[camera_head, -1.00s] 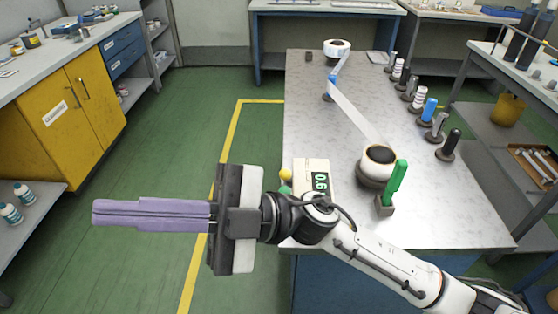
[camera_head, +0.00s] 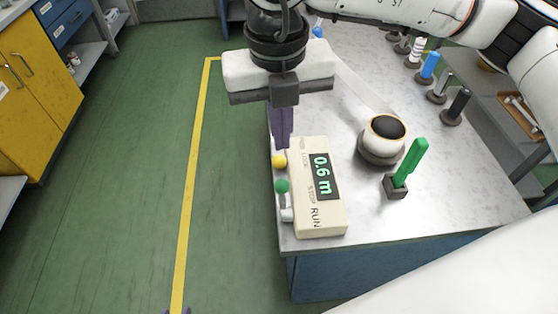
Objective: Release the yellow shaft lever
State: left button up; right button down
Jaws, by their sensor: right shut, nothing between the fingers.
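The yellow shaft lever shows as a round yellow knob (camera_head: 278,161) at the left side of a cream control box (camera_head: 327,213), by its far end. Lettering that seems to read FREE and LOCK runs along the box beside it. My right gripper (camera_head: 281,146) points down with its purple fingers shut and empty. Its tips end just above or behind the yellow knob in the picture; I cannot tell whether they touch it.
A green knob (camera_head: 282,186) sits just nearer than the yellow one, by STOP and RUN lettering. The display (camera_head: 321,176) reads 0.6 m. A roll (camera_head: 384,136) with a white web and a green upright handle (camera_head: 411,161) stand to the right. Green floor (camera_head: 120,220) at left is clear.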

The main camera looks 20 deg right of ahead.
aim_at(278, 161)
jog(key=shift+w+d+f+p, duration=0.1)
jog(key=shift+f, duration=1.6)
jog(key=shift+w+d+f+p, duration=0.1)
jog(key=shift+f+p, duration=0.05)
jog(key=shift+f, duration=1.5)
jog(key=shift+w+d+f+p, duration=0.1)
jog(key=shift+f, duration=1.6)
jog(key=shift+r, duration=0.1)
